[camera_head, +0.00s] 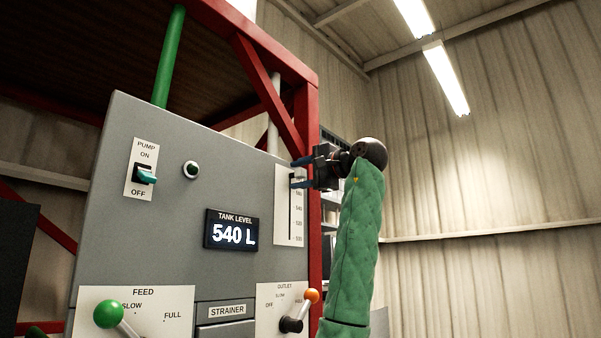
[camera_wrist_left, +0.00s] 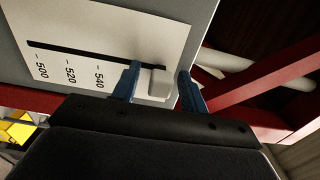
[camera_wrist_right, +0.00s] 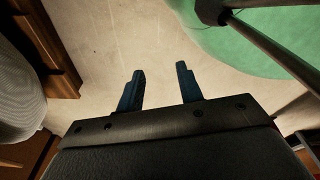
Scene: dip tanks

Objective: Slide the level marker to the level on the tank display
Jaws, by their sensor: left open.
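The tank display (camera_head: 231,231) on the grey panel reads 540 L. The white level scale (camera_head: 283,225) is to its right, with a vertical dark slot. In the left wrist view the scale (camera_wrist_left: 100,25) shows 500, 520 and 540. The pale block-shaped level marker (camera_wrist_left: 160,84) sits near the slot's upper end, beyond the 540 label. My left gripper (camera_head: 301,172) is at the top of the scale, open. Its fingers (camera_wrist_left: 160,72) stand on either side of the marker with a gap on the far side. My right gripper (camera_wrist_right: 160,72) is open and empty.
The panel also carries a pump switch (camera_head: 145,175), a green-knobbed feed lever (camera_head: 108,313) and an orange-knobbed outlet lever (camera_head: 311,296). A red frame post (camera_head: 313,120) stands close behind the panel's right edge. Bare floor (camera_wrist_right: 110,40) shows beneath my right gripper.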

